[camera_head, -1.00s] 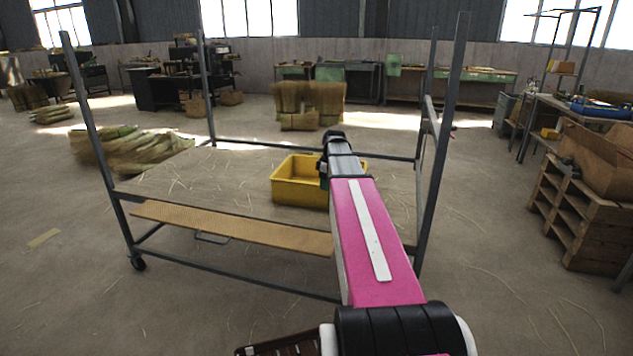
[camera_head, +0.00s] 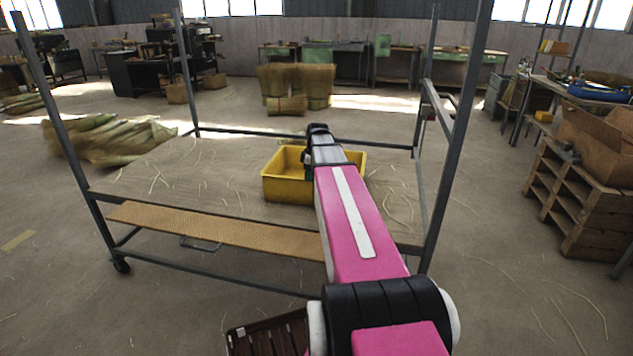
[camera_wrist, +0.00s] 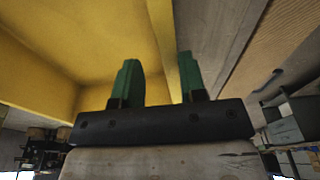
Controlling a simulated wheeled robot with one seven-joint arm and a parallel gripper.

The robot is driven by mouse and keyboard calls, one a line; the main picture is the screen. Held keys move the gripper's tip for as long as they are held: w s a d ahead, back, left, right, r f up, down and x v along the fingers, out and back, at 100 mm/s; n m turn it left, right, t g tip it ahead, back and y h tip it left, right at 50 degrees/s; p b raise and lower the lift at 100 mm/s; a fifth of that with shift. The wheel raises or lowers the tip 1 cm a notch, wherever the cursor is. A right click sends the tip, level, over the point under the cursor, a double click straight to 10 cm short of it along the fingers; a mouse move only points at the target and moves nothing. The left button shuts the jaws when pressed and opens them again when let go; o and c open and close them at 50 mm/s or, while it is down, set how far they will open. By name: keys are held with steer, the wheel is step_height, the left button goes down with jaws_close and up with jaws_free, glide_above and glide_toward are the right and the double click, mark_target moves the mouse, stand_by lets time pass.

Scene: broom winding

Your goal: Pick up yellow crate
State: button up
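The yellow crate (camera_head: 285,189) stands on the flat deck of a metal-framed cart (camera_head: 215,178), partly hidden behind my pink arm. In the wrist view the crate (camera_wrist: 105,35) fills the upper left, and its wall rim runs down between my fingers. My gripper (camera_wrist: 158,58) is open, with two green fingers apart. One finger is over the crate's inside and the other is on the outer side of the rim. I cannot tell whether either finger touches the wall.
Wooden shelving (camera_head: 570,205) stands at right. Most deck left of the crate is clear.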

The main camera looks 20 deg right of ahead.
steer(key=shift+a+f, duration=0.2)
steer(key=shift+f, duration=0.75)
steer(key=shift+a+f, duration=0.15)
steer(key=shift+f, duration=0.75)
steer(key=shift+a+f, duration=0.2)
steer(key=shift+f, duration=0.75)
jaws_close()
